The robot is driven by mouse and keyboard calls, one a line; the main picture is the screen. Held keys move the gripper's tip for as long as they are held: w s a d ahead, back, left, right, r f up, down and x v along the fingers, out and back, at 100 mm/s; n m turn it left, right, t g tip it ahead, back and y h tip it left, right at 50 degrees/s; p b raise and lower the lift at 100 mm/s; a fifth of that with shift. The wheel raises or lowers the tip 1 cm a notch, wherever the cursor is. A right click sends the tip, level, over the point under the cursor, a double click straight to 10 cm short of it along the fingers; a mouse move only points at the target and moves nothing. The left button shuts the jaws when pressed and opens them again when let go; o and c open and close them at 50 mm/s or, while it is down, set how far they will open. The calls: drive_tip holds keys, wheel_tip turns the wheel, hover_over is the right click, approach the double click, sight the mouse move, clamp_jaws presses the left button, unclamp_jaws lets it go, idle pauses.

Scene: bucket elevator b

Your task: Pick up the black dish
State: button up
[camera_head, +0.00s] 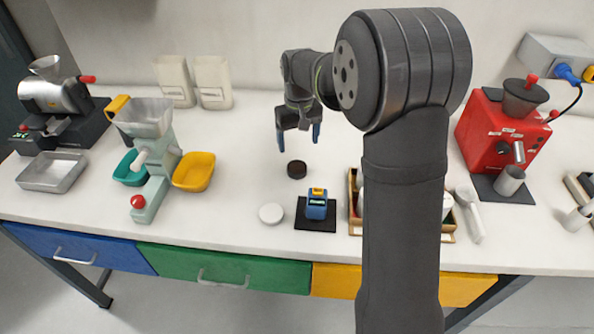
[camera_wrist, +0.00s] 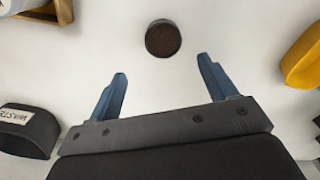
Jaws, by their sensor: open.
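The black dish (camera_head: 297,169) is small and round and lies on the white table, with a dark brown inside. In the wrist view the dish (camera_wrist: 163,38) is at the top middle, beyond the fingertips and apart from them. My gripper (camera_head: 299,136) hangs above the table, slightly behind the dish in the head view. Its two blue fingers are spread open with nothing between them, as the wrist view (camera_wrist: 163,75) also shows.
A white round lid (camera_head: 271,214) and a blue device (camera_head: 316,206) on a black mat stand in front of the dish. A wooden tray (camera_head: 353,215) is to the right, partly hidden by my arm. A yellow bowl (camera_head: 195,171) and grinder (camera_head: 150,140) are left.

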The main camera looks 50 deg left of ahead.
sight(297, 171)
wheel_tip(297, 171, down, 3)
drive_tip(key=shift+f, duration=0.1)
drive_tip(key=shift+s+f, duration=0.15)
drive_tip(key=shift+f, duration=1.2)
drive_tip(key=shift+s+f, duration=0.15)
drive_tip(key=shift+f, duration=1.2)
drive_tip(key=c, duration=1)
drive_tip(key=shift+c, duration=0.2)
drive_tip(key=shift+r, duration=0.1)
